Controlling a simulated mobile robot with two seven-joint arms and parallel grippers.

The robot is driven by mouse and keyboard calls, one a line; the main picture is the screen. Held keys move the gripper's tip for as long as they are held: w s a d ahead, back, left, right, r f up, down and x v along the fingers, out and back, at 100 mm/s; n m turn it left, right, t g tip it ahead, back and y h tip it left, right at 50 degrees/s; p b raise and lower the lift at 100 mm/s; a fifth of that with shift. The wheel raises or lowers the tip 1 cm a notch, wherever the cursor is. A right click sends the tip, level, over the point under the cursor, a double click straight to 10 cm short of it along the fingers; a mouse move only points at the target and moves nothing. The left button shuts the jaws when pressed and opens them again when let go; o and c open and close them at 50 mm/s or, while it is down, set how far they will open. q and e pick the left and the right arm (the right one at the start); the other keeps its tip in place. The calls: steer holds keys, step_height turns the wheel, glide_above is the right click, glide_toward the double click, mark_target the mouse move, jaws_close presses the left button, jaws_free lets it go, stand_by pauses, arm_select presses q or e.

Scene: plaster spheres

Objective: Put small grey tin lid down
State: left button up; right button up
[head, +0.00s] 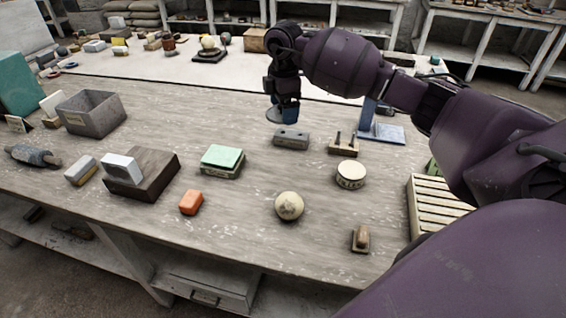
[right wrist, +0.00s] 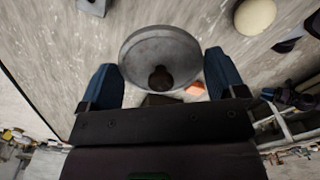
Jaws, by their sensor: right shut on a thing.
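My right gripper (head: 284,112) is over the table behind the grey block, pointing down. It is shut on the small grey tin lid (head: 274,116), which shows as a thin grey edge at the fingertips. In the right wrist view, the lid (right wrist: 158,45) is a round grey disc with a dark knob, between the two blue fingers of the gripper (right wrist: 163,78). I cannot tell whether the lid touches the table or hangs just above it.
A grey block (head: 291,139) stands just in front of the gripper. A wooden piece with pegs (head: 343,147), a round cream tin (head: 351,175) and a blue stand (head: 386,134) are to the right. A plaster sphere (head: 289,206) lies nearer. The tabletop left of the gripper is clear.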

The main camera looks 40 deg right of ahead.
steer(key=b, duration=0.1)
glide_above(284, 166)
step_height(284, 166, down, 11)
steer(key=shift+a, duration=0.1)
steer(key=shift+f, duration=0.7)
step_height(284, 166, down, 5)
steer(key=shift+f+b, duration=0.2)
steer(key=shift+b, duration=0.3)
arm_select(q)
steer(key=shift+w+d+f, duration=0.15)
steer(key=shift+w+f, duration=0.1)
steer(key=shift+f, duration=0.4)
steer(key=shift+r, duration=0.1)
arm_select(e)
steer(key=shift+f, duration=0.15)
steer(key=o, duration=0.6)
